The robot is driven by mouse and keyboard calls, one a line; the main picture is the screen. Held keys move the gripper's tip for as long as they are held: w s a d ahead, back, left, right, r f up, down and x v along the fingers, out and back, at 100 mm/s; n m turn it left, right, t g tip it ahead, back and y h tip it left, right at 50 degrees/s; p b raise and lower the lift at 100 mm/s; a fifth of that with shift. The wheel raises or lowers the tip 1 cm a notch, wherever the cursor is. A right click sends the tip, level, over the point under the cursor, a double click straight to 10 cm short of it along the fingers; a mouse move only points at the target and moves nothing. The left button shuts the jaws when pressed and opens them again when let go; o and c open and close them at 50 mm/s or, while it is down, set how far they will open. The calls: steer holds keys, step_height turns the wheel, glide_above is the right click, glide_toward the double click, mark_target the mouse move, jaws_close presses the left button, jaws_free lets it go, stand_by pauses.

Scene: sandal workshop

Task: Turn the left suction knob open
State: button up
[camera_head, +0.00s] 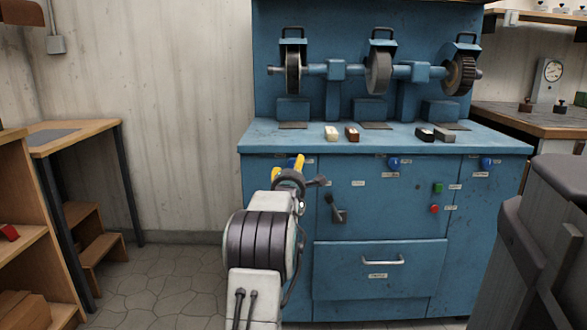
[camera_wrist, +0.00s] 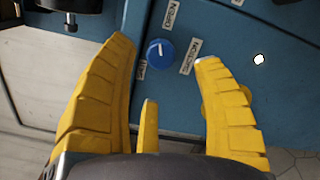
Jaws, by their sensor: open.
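The left suction knob is a round blue knob (camera_wrist: 160,52) on the blue cabinet front, with small white labels around it. In the wrist view it shows between the two yellow fingertips of my gripper (camera_wrist: 165,49). The fingers are spread open with clear space on either side of the knob, and nothing is held. In the head view my gripper (camera_head: 296,164) is at the cabinet's upper left front, below the worktop edge, and hides the left knob.
The blue grinding bench (camera_head: 380,220) carries two more blue knobs, a middle one (camera_head: 393,162) and a right one (camera_head: 487,162). A black lever (camera_head: 338,210), a green button (camera_head: 438,187) and a red button (camera_head: 434,209) are on its front. A wooden table (camera_head: 90,130) stands left.

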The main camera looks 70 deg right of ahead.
mark_target(294, 164)
steer(key=shift+b+x, duration=0.35)
steer(key=shift+x, duration=2.7)
steer(key=shift+o, duration=0.2)
steer(key=c, duration=1.2)
